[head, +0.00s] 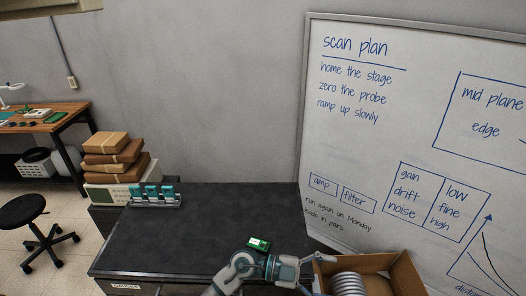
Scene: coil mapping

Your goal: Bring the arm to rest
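One of my arms, which I take to be the left, enters at the bottom edge in the head view. It bends right over the front of the dark bench (180,235). Its gripper (318,270) points right, close to the left wall of an open cardboard box (405,275). Its lower part is cut off by the frame edge, so I cannot tell whether its fingers are apart. I see nothing held in it. My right gripper is not in view.
A small green device (259,243) lies on the bench just behind my arm. A rack with teal-topped blocks (155,196) stands at the back left. White rings (347,284) stand in the box. A whiteboard (400,130) rises behind. The bench middle is clear.

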